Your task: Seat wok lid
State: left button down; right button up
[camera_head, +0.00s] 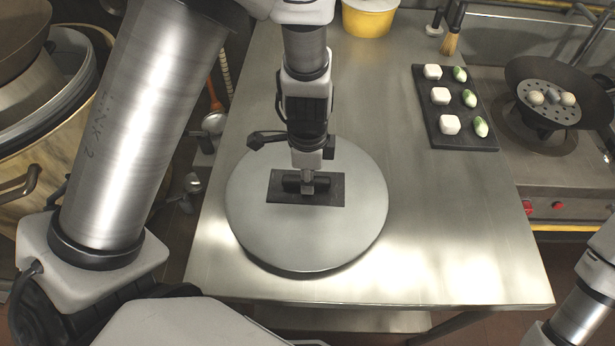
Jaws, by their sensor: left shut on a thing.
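The wok lid (308,240) is a large round grey disc with a dark rectangular plate and grip (330,192) at its middle. It is over the front left part of the steel table, level; I cannot tell whether it touches the top. My left gripper (307,184) comes down from above and is shut on the lid's grip, hiding part of it. The black wok (554,74) sits on the stove at the right, uncovered. A perforated round rack (549,113) with a few small roundish pieces lies inside it. My right gripper is out of view; only part of that arm shows at the lower right.
A black tray (435,118) with white and green pieces lies between lid and stove. A yellow tub (369,20) and a brush (451,42) are at the back. The steel table (455,235) is bare at front right. The stove (560,178) adjoins it.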

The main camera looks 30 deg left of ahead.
pick_arm(q)
jog(key=r, duration=0.1)
jog(key=r+p, duration=0.1)
jog(key=shift+s+r, duration=0.3)
jog(key=shift+s, duration=0.05)
jog(key=shift+w+r+p, duration=0.2)
jog(key=shift+r+p, duration=0.55)
jog(key=shift+r, duration=0.5)
jog(key=shift+s, duration=0.15)
jog(key=shift+f, duration=0.1)
